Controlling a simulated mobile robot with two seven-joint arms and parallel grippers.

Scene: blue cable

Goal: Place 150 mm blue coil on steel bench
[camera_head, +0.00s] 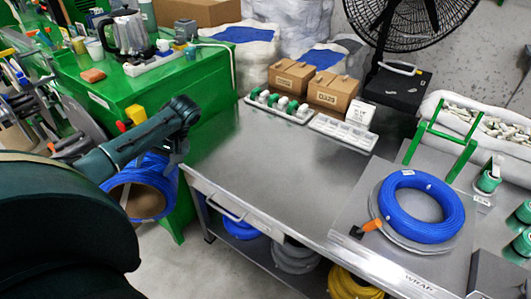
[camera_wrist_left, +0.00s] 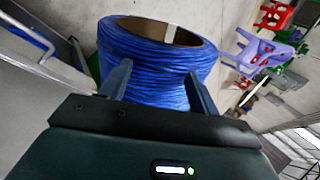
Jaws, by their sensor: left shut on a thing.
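A blue coil (camera_head: 150,186) with a brown cardboard core hangs at the left of the head view, beside the steel bench's left end. My left gripper (camera_head: 176,158) is shut on it; my arm hides part of the coil. In the left wrist view the coil (camera_wrist_left: 150,62) sits between the two fingers (camera_wrist_left: 157,82), with its open core facing up in the picture. The steel bench (camera_head: 275,180) has a broad bare top in front of the boxes. My right gripper is not in view.
Cardboard boxes (camera_head: 332,91), small trays and green-capped items (camera_head: 278,102) line the bench's back. A green cabinet (camera_head: 150,95) adjoins at left; a drawer handle (camera_head: 225,208) projects in front.

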